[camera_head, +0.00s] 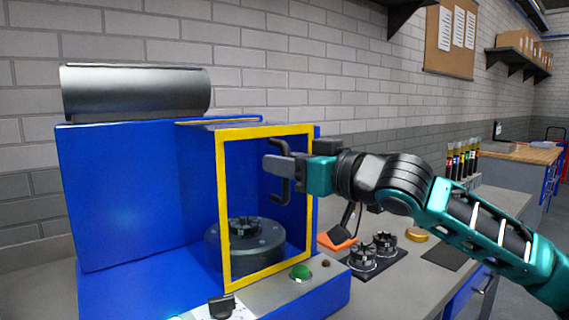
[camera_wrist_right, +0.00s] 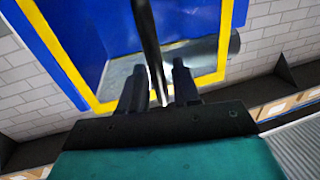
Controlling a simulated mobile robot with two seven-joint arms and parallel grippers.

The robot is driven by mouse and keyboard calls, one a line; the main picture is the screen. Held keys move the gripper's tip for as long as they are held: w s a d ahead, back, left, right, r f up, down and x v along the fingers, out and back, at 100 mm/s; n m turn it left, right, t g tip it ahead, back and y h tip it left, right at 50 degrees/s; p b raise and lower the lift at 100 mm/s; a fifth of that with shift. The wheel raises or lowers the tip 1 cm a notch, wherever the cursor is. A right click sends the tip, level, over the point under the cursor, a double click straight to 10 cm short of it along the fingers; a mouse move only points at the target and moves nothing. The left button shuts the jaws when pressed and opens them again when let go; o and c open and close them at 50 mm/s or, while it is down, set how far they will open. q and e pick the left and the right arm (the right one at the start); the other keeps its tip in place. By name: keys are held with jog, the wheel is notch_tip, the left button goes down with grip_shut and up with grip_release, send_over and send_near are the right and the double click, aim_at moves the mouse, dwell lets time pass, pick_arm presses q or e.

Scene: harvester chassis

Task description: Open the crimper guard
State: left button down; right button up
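The crimper guard (camera_head: 220,200) is a yellow-edged frame standing across the front opening of the blue crimper (camera_head: 125,200). It looks closed. A dark bent handle (camera_head: 285,188) is on the guard's upper right part. My right gripper (camera_head: 284,166) is at this handle, reaching in from the right. In the right wrist view, the dark handle bar (camera_wrist_right: 147,35) runs down between the two fingers of the right gripper (camera_wrist_right: 158,85). The fingers are apart, with a gap visible beside the bar. Part of the handle is hidden by the fingers. My left gripper is out of view.
A round die unit (camera_head: 243,248) sits inside the crimper behind the guard. A green button (camera_head: 301,272) is on the front ledge. Black toothed parts (camera_head: 362,259) stand on a dark mat (camera_head: 385,268) on the bench to the right, under my right arm.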

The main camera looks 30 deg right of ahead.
grip_shut()
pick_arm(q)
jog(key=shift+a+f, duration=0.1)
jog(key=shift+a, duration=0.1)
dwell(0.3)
